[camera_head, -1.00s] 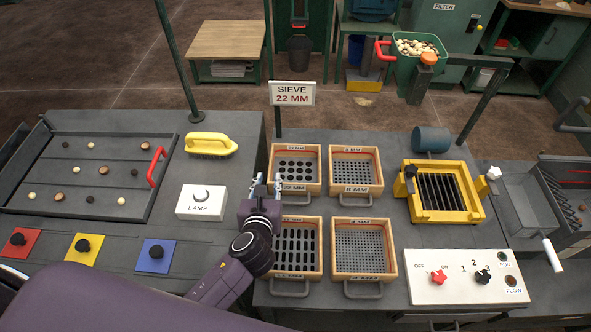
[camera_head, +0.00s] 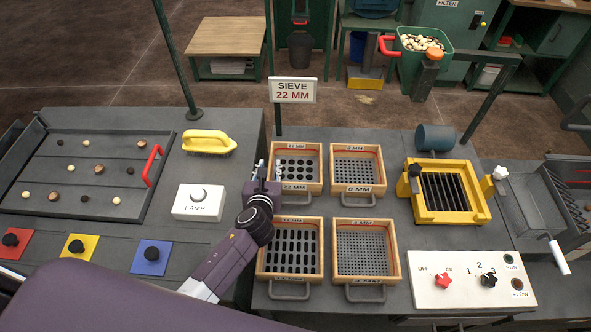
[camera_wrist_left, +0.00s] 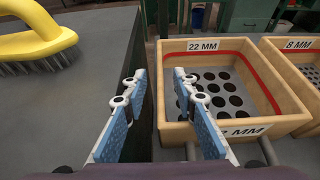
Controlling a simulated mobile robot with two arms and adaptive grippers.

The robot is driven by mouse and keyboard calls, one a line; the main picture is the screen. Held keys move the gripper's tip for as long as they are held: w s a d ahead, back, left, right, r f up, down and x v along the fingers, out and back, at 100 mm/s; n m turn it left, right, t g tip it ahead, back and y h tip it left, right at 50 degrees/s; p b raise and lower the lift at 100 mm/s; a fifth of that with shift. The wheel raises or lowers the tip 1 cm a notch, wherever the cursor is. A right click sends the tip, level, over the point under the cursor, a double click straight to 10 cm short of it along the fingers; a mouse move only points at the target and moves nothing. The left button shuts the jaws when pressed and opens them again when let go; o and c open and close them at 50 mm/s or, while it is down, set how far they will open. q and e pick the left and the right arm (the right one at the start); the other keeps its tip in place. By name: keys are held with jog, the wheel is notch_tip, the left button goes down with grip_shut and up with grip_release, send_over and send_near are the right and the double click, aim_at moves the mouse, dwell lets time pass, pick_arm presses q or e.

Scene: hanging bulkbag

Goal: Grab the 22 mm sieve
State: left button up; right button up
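The 22 mm sieve (camera_head: 310,161) is a wooden box with large round holes and a grey handle at its front. It is the back left of the sieves on the bench, and its 22 MM labels also show in the left wrist view (camera_wrist_left: 225,127). My left gripper (camera_head: 269,169) is at the sieve's left front corner. My right gripper is not in view.
An 8 mm sieve (camera_head: 377,160) stands close on the right. A slotted sieve (camera_head: 317,268) and a fine-holed sieve (camera_head: 398,272) stand in front. A sign reads SIEVE 22 MM (camera_head: 293,91).

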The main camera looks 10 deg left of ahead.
pick_arm(q)
jog(key=shift+c, duration=0.4)
grip_shut()
jog(key=shift+r, duration=0.2)
